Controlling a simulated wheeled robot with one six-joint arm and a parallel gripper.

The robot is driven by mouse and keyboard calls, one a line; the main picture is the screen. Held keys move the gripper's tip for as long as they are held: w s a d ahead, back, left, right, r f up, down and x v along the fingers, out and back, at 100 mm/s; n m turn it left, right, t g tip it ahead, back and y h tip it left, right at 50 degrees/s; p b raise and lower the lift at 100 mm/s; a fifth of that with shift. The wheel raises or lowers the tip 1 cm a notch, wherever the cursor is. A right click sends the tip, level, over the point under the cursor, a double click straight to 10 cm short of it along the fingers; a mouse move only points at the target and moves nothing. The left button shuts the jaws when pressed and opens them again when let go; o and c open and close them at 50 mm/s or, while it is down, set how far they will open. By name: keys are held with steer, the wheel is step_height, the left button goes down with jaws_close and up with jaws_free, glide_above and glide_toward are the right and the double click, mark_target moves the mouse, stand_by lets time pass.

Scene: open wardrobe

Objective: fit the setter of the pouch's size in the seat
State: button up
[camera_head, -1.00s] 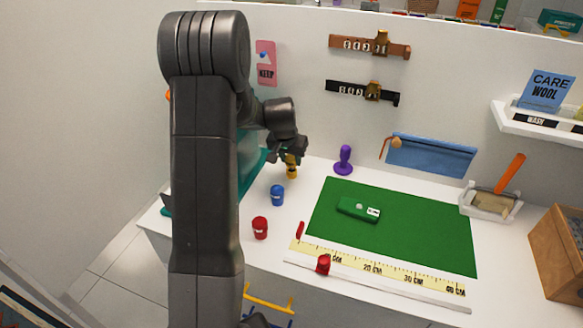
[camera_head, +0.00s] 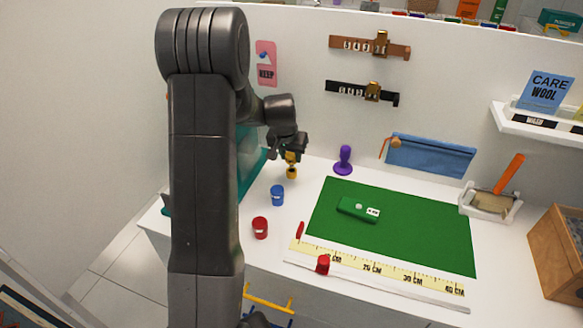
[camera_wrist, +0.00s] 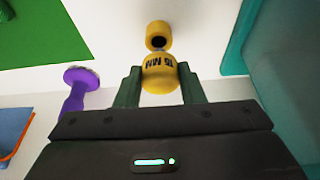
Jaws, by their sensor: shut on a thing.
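My gripper (camera_head: 291,153) is at the back left of the white worktop, shut on a yellow setter (camera_wrist: 160,78) marked "15 MM", upside down in the wrist view. Just beyond it is a second yellow piece (camera_wrist: 158,36) with a dark round hole; it also stands on the worktop in the head view (camera_head: 291,173). A blue piece (camera_head: 277,195) and a red piece (camera_head: 260,228) stand nearer the front. A small green pouch-like case (camera_head: 358,209) with a white label lies on the green mat; its label is too small to read. I cannot tell which thing is the seat.
A purple knobbed tool (camera_head: 344,160) stands right of my gripper. A ruler (camera_head: 380,270) with a red slider (camera_head: 323,264) lies in front of the green mat (camera_head: 420,235). A teal panel (camera_wrist: 238,40) is close by.

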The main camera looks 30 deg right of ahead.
steer(key=shift+r+p, duration=1.05)
steer(key=shift+r, duration=1)
